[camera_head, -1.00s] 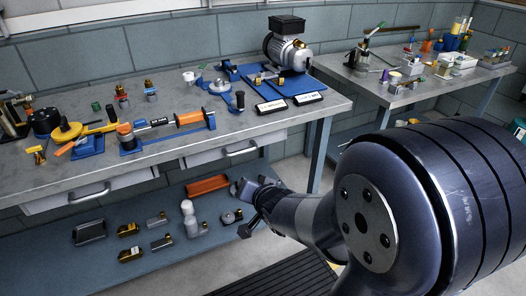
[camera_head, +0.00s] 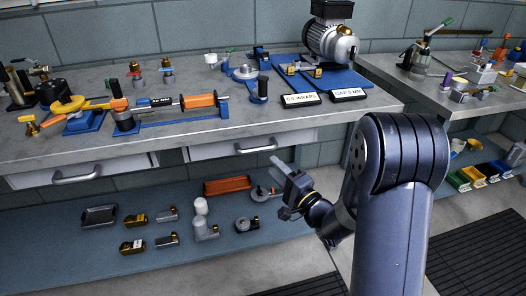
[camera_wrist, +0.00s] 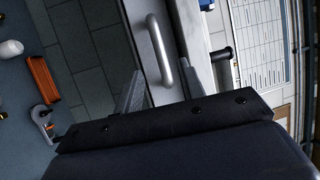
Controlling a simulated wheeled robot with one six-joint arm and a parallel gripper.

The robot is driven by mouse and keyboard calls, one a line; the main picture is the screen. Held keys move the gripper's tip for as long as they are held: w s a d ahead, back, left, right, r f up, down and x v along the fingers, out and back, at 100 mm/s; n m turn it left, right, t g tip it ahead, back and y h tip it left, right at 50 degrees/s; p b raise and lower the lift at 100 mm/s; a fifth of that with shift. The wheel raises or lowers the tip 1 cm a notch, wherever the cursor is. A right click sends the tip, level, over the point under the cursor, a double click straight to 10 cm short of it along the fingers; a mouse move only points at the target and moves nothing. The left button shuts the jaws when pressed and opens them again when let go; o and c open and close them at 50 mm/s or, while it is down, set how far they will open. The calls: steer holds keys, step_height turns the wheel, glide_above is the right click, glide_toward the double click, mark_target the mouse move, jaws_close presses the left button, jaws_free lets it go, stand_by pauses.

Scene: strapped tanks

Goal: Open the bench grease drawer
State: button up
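The bench has two pale drawers under its top, both closed, each with a curved metal handle. The right drawer (camera_head: 222,150) has its handle (camera_head: 262,145) just up and left of my gripper (camera_head: 281,166). The left drawer (camera_head: 118,168) has its handle (camera_head: 77,177) farther left. I cannot read which one is the grease drawer. In the wrist view, a drawer front (camera_wrist: 146,14) and its handle (camera_wrist: 160,50) lie ahead of my gripper (camera_wrist: 160,86). The fingers are apart, with nothing between them, and the handle is beyond their tips, apparently untouched.
The bench top (camera_head: 190,128) carries strapped tools, a pump (camera_head: 330,40) and labelled blue mats. The blue lower shelf (camera_head: 75,262) holds an orange tray (camera_head: 227,186), white bottles and several small parts. A second bench (camera_head: 470,108) stands at right. The floor in front is clear.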

mark_target(258, 148)
steer(key=x, duration=0.9)
steer(key=shift+s, duration=0.1)
steer(key=shift+c, duration=0.4)
jaws_close()
